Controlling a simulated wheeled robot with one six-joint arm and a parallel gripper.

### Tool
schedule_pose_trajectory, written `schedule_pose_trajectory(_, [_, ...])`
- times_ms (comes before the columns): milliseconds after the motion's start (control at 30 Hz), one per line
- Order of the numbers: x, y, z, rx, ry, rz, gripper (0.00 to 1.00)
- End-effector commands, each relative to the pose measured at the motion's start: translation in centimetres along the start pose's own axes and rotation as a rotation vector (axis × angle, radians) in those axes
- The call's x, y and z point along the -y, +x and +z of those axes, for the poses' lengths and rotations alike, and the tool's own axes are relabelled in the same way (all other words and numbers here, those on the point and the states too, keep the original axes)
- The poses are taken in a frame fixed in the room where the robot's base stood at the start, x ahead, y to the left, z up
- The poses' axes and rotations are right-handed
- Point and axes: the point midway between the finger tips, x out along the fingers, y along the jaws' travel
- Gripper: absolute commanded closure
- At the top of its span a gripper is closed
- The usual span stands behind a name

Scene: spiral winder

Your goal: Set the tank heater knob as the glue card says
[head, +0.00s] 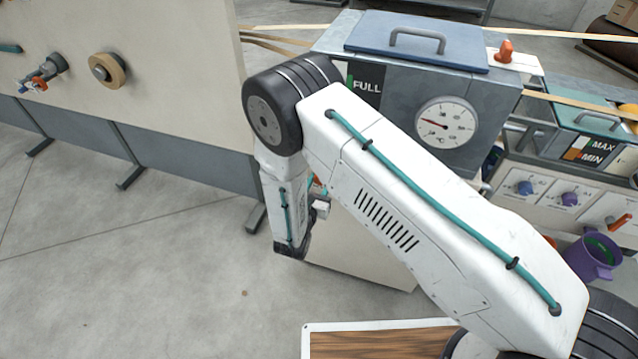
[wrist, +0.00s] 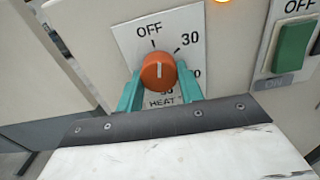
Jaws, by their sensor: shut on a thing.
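The orange heater knob (wrist: 158,71) sits on a white dial plate (wrist: 192,22) in the wrist view. Its white pointer mark is near upright, close to the OFF mark. OFF is printed at the upper left and 30 at the upper right; HEAT is below. Other numbers are partly hidden by my fingers. My gripper (wrist: 159,84) has its teal fingers on both sides of the knob and is shut on it. In the head view my arm hides most of the gripper and knob. I cannot make out a glue card in either view.
A green switch (wrist: 293,45) stands right of the dial, and a lit lamp (wrist: 222,1) is above. In the head view the grey tank (head: 478,95) has a round gauge (head: 445,122) and a blue lid (head: 417,42). A purple mug (head: 590,258) is at right. Floor at left is clear.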

Motion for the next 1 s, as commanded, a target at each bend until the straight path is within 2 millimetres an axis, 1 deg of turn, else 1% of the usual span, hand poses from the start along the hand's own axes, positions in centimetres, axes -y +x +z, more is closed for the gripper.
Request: schedule_pose_trajectory(1000, [-0.34,-0.08,0.15,-0.001,0.963,0.001,0.86])
